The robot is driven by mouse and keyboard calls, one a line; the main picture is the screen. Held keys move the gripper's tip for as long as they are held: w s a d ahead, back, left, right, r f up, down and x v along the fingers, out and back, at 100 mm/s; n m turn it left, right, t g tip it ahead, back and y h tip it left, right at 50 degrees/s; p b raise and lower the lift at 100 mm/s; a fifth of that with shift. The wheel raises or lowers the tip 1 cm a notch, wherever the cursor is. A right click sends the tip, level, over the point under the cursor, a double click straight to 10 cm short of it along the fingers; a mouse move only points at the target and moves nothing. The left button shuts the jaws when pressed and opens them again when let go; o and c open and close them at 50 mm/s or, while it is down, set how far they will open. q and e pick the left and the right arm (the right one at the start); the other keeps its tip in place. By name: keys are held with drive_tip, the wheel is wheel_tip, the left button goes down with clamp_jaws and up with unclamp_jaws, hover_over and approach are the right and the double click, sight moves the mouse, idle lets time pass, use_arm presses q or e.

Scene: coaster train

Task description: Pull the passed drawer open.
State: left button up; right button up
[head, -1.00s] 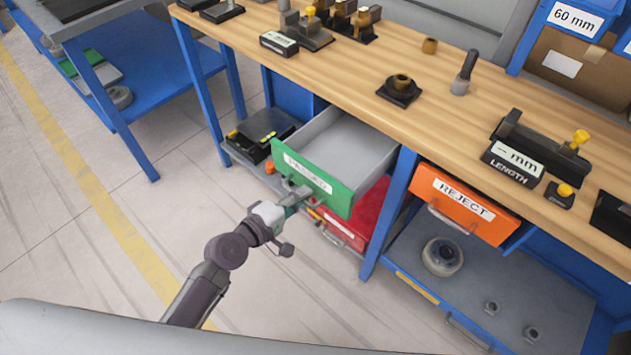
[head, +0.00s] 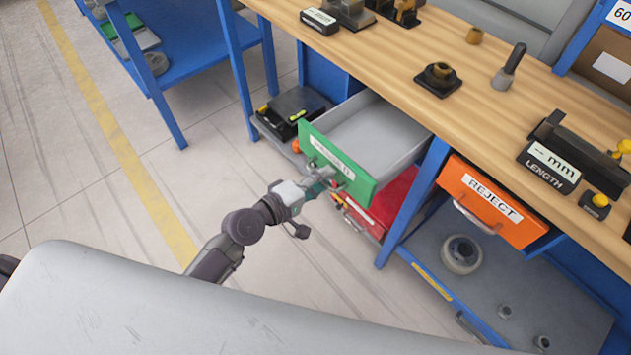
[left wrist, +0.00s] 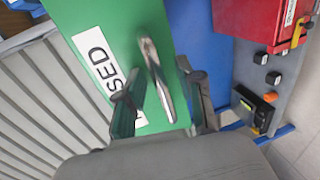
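The passed drawer (head: 338,163) has a green front with a white label and stands pulled out of the bench, its grey tray (head: 375,130) showing empty. In the left wrist view its green front (left wrist: 100,20) fills the upper middle, with the metal handle (left wrist: 157,80) on it. My left gripper (head: 332,182) is at the handle in the head view. In the left wrist view its two fingers (left wrist: 160,106) stand apart, one on each side of the handle, with visible gaps. My right gripper is out of view.
A red drawer (head: 385,205) lies below the green one. An orange reject drawer (head: 490,205) is to the right, past a blue bench leg (head: 412,200). A black case (head: 292,110) lies on the lower shelf at left. The floor (head: 110,200) at left is clear.

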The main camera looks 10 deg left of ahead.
use_arm(q)
drive_tip(key=v, duration=1.2)
drive_tip(key=s+a+f+m+g+y+p, duration=0.1)
drive_tip(key=s+a+f+m+y, duration=0.15)
drive_tip(key=f, duration=0.55)
drive_tip(key=s+a+f+m+g+y+p, duration=0.15)
drive_tip(key=a+f, duration=0.25)
drive_tip(key=f, duration=0.5)
drive_tip(key=s+a+f+m+g+y, duration=0.15)
drive_tip(key=a+f, duration=0.25)
drive_tip(key=f, duration=0.4)
drive_tip(key=s+d+f+m+g+y+p, duration=0.1)
drive_tip(key=s+f+m+g+y, duration=0.1)
drive_tip(key=s+f, duration=0.6)
drive_tip(key=s+d+f+m+g+y+p, duration=0.1)
drive_tip(key=s+f+m+g, duration=0.4)
drive_tip(key=s, duration=1.2)
wheel_tip(320, 180, down, 4)
drive_tip(key=shift+s+d+m+g+y, duration=0.2)
drive_tip(key=shift+d+m+g+y, duration=0.15)
drive_tip(key=shift+m, duration=0.1)
drive_tip(key=shift+w, duration=0.15)
